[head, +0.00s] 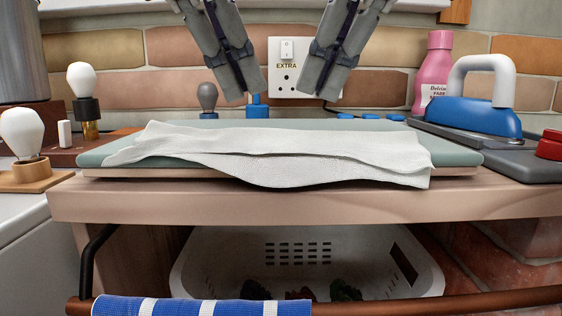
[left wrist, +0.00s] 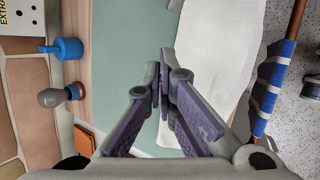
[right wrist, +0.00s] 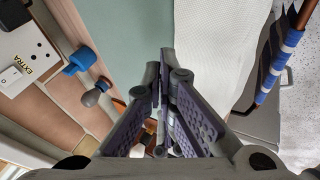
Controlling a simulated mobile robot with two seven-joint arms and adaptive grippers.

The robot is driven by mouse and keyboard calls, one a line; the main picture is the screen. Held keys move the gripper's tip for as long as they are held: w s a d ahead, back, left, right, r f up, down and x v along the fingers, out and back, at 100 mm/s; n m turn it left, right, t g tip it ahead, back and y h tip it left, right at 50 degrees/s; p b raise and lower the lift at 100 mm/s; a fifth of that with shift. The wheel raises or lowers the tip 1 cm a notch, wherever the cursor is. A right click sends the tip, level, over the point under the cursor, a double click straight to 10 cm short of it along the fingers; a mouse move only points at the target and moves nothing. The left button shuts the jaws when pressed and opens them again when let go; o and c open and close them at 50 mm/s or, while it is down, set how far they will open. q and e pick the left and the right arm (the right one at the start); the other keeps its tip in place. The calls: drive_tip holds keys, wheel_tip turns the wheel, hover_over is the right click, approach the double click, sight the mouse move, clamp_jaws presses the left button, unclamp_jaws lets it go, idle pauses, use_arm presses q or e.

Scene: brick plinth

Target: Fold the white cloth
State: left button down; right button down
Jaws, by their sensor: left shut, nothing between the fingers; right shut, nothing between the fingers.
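The white cloth (head: 200,143) lies on a green padded board (head: 95,158) in the head view, as a long strip running left to right. A crease or layer edge runs along it, and its front edge bulges over the board's front. It also shows in the left wrist view (left wrist: 215,50) and the right wrist view (right wrist: 222,40). My left gripper (head: 243,98) is shut and empty, above the back of the board. My right gripper (head: 318,96) is shut and empty, to its right at similar height. Both are apart from the cloth.
An iron (head: 475,115) and a pink bottle (head: 434,70) stand at the right. Bulbs in holders (head: 23,135) stand at the left. A socket (head: 292,65) is on the brick wall behind. Below are a white basket (head: 215,265) and a rail with a blue striped towel (head: 195,306).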

sight(252, 137)
use_arm(q)
drive_tip(key=shift+d, duration=0.1)
use_arm(e)
drive_tip(key=shift+a+f, duration=0.1)
drive_tip(key=shift+f, duration=0.05)
